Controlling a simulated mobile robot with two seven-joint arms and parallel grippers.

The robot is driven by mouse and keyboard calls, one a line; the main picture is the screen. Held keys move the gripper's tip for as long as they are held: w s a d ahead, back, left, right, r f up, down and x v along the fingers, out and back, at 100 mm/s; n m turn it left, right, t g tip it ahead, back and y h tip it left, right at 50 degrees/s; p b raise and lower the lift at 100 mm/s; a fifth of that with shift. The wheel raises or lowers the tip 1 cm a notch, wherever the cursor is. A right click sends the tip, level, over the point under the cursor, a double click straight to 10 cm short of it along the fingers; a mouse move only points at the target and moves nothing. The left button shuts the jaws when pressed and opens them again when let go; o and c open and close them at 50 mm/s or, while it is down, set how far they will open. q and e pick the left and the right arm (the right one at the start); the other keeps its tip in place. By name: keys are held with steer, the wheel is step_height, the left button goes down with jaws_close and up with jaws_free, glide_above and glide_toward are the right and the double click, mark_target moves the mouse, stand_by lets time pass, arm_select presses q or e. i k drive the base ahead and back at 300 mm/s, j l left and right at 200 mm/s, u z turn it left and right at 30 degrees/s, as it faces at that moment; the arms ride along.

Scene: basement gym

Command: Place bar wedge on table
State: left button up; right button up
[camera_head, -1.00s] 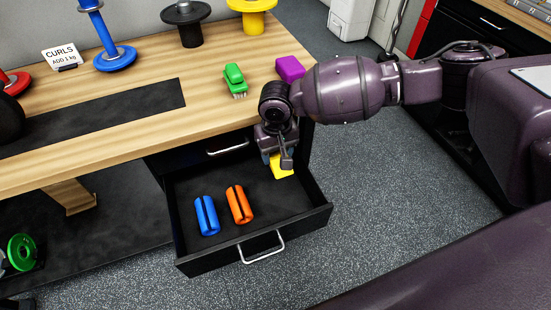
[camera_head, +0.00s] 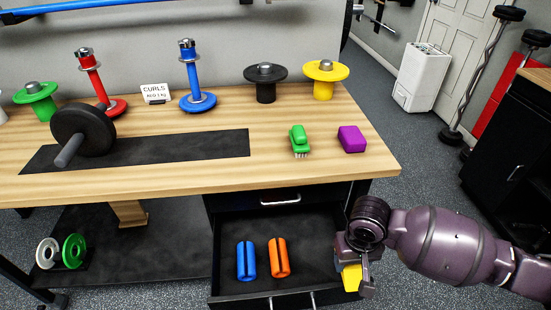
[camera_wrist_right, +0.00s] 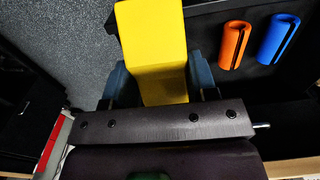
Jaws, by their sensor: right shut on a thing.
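The bar wedge is a yellow block (camera_head: 351,278), held in my right gripper (camera_head: 354,275) at the right side of the open drawer. In the right wrist view the yellow wedge (camera_wrist_right: 155,45) sits between the two fingers (camera_wrist_right: 158,85), which are shut on it. The wooden table (camera_head: 215,178) is above and behind the drawer, with bare wood along its front edge. My left gripper is not in view.
The open black drawer (camera_head: 232,226) holds a blue grip (camera_head: 246,261) and an orange grip (camera_head: 279,257). On the table are a green brush (camera_head: 299,139), a purple block (camera_head: 351,139), a dumbbell (camera_head: 85,133) on a black mat (camera_head: 205,146), and several weight stands.

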mark_target(180, 147)
steer(key=i+j+z, duration=0.1)
steer(key=j, duration=3.2)
